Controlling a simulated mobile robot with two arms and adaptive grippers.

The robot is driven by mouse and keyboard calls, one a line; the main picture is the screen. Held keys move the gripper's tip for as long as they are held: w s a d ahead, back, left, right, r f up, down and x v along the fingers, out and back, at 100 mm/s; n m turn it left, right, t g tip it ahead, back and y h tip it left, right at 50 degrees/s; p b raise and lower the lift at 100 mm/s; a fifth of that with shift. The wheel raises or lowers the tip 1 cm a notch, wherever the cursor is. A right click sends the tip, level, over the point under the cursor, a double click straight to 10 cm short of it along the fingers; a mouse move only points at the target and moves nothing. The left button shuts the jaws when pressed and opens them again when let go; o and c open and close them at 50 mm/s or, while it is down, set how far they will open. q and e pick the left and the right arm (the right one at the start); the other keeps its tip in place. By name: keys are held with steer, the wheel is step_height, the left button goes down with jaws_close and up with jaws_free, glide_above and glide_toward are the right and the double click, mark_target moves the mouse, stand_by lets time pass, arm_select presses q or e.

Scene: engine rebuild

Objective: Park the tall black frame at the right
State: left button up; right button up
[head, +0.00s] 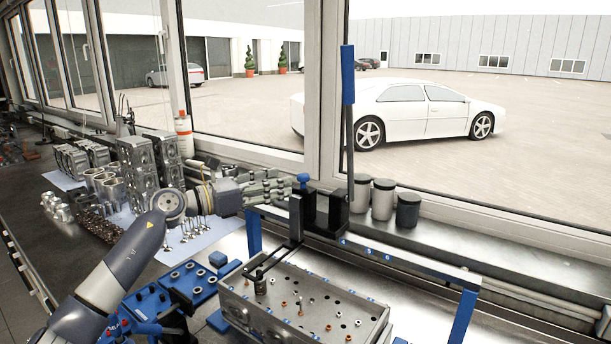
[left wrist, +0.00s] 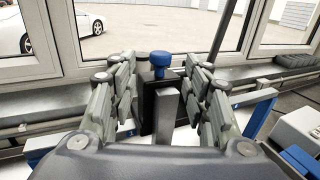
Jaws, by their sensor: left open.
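The tall black frame (head: 333,208) stands on a rail behind the cylinder head (head: 300,305), with a blue knob (head: 303,179) at its left. A long lever with a blue grip (head: 348,75) rises from it, and a dark arm reaches down over the head's left end. My left gripper (head: 284,188) is open, just left of the knob. In the left wrist view its fingers (left wrist: 163,105) stand on both sides of the blue knob (left wrist: 161,58) and a grey upright post; contact is not clear. My right gripper is not in view.
The numbered rail (head: 425,266) runs right to a blue leg (head: 462,316); its right stretch looks clear. Engine blocks (head: 137,165) and loose valves (head: 190,230) lie left. A blue fixture (head: 190,283) sits beside the head.

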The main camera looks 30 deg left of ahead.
mark_target(301, 175)
arm_select(q)
steer(key=p+x, duration=0.3)
steer(key=x, duration=0.4)
steer(key=shift+w+d+r, duration=0.15)
steer(key=shift+w+d, duration=0.25)
steer(key=shift+w, duration=0.05)
jaws_close()
steer(key=shift+w, duration=0.1)
steer(key=shift+f, duration=0.2)
